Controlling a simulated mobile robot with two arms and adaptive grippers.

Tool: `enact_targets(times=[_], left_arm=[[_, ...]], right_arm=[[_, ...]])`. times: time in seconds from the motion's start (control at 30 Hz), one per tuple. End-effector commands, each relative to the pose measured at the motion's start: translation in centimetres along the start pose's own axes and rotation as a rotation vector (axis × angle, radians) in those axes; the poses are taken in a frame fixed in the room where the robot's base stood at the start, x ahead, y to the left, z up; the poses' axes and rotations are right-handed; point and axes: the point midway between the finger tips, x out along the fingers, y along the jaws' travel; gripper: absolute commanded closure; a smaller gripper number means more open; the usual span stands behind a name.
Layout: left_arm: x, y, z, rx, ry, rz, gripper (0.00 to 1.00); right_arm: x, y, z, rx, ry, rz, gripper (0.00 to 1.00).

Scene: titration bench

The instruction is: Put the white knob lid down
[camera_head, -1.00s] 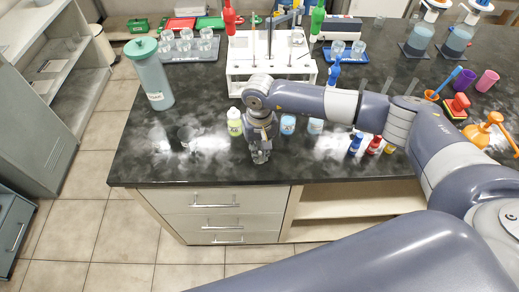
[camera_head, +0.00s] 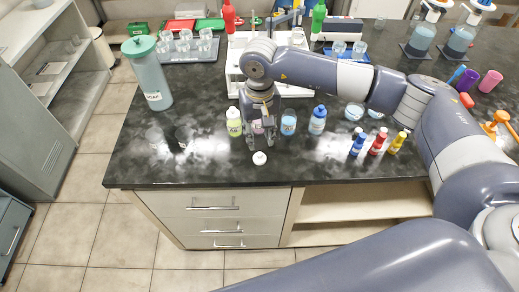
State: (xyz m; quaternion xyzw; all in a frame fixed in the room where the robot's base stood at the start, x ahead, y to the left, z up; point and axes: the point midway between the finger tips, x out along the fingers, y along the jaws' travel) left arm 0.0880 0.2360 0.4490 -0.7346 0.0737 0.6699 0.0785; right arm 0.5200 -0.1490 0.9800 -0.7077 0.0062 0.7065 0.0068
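The white knob lid (camera_head: 259,158) rests on the black countertop near its front edge, in the middle of the head view. My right gripper (camera_head: 262,143) points down just behind the lid in the picture, apart from it. Its two fingers look spread, with nothing held between them. A small pinkish jar (camera_head: 257,127) shows partly behind the fingers. My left gripper is not in view.
A yellow-green bottle (camera_head: 234,122) and a light blue jar (camera_head: 288,123) flank the gripper. A blue-capped bottle (camera_head: 317,120) and small blue, red and yellow bottles (camera_head: 377,144) stand to the right.

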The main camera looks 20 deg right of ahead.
Motion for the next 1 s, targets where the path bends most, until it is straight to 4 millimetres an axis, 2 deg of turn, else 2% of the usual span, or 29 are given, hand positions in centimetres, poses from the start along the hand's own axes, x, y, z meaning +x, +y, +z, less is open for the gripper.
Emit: enact_targets(times=[0.03, 0.2, 0.33, 0.87, 0.97, 1.0], left_arm=[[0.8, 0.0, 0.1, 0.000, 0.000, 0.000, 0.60], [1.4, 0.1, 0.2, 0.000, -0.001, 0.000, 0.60], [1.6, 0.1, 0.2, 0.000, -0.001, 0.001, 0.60], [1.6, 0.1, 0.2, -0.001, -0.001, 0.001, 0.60], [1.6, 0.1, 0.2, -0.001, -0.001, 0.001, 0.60], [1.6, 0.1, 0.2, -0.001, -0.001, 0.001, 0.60]], right_arm=[[-0.8, 0.0, -0.1, 0.000, 0.005, 0.000, 0.67], [-3.3, 0.0, -0.1, 0.000, 0.002, 0.000, 0.67], [-4.2, 0.0, 0.0, -0.001, 0.000, 0.000, 0.67], [-4.4, -0.1, 0.0, 0.000, -0.001, -0.002, 0.67], [-4.0, -1.4, 0.5, 0.007, -0.011, -0.045, 0.67], [-3.7, -2.5, 1.0, 0.013, -0.022, -0.087, 0.67]])
